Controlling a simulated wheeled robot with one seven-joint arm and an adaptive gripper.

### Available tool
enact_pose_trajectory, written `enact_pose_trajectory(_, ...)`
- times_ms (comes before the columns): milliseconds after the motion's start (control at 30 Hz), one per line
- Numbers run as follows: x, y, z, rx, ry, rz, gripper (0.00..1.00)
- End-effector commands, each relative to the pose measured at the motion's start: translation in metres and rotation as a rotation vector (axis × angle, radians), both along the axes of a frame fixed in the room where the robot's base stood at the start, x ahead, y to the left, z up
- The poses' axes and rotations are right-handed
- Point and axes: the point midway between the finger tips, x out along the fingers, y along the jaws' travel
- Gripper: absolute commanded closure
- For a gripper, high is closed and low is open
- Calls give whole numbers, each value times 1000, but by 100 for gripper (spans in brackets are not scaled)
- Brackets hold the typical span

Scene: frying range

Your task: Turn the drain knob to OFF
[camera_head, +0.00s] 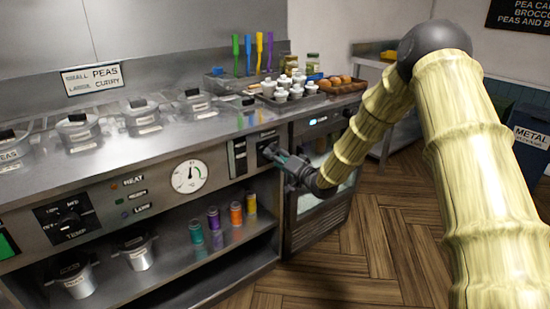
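My gripper (274,156) is at the front panel of the steel range, at the right end of its control strip. Its fingers reach a black control plate (267,143) there. The drain knob cannot be made out; the gripper may cover it. I cannot tell whether the fingers touch a knob, or whether they are open or shut. The plate's lettering is too small to read.
Another black control plate (239,157) sits just left of my gripper. A round gauge (190,177) and a temperature knob (68,219) are further left. Coloured bottles (214,218) stand on the shelf below. A glass-fronted cabinet (318,210) is close on the right.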

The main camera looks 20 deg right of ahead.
Motion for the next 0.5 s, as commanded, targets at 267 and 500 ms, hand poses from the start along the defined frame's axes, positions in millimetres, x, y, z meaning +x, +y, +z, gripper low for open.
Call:
enact_pose_trajectory(267,10,4,0,1,1,-1,40)
enact_pose_trajectory(500,10,4,0,1,1,-1,48)
